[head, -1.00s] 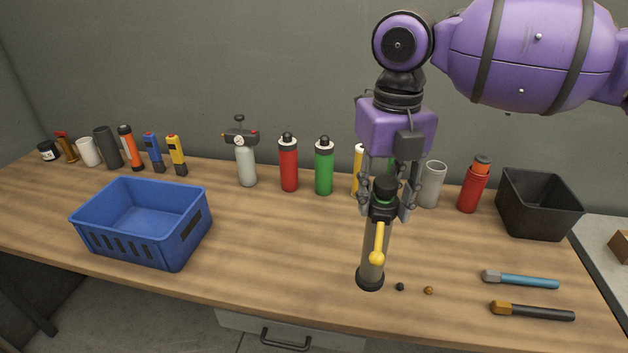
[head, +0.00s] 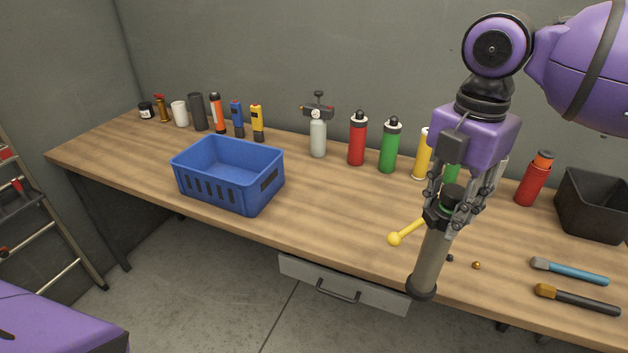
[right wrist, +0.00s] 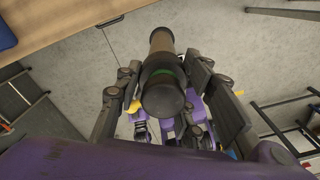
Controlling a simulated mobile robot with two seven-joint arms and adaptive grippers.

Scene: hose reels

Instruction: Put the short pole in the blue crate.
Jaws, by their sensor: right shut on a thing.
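The blue crate (head: 213,192) stands on the left half of the bench in the head view, and its visible inside is empty. My right gripper (head: 452,205) is shut around the upper part of the short pole (head: 432,258), a grey-brown tube with black ends and a green band. The pole hangs near upright, slightly tilted, by the bench's front edge, to the right of the crate. A yellow ball-ended lever (head: 405,234) sticks out to its left. In the right wrist view the pole (right wrist: 162,75) shows between the fingers with floor behind it. My left gripper is not in view.
Bottles and canisters, such as the red one (head: 356,141) and green one (head: 389,148), line the back of the bench (head: 330,205). The bench between crate and pole is clear. A ladder (head: 40,205) stands left.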

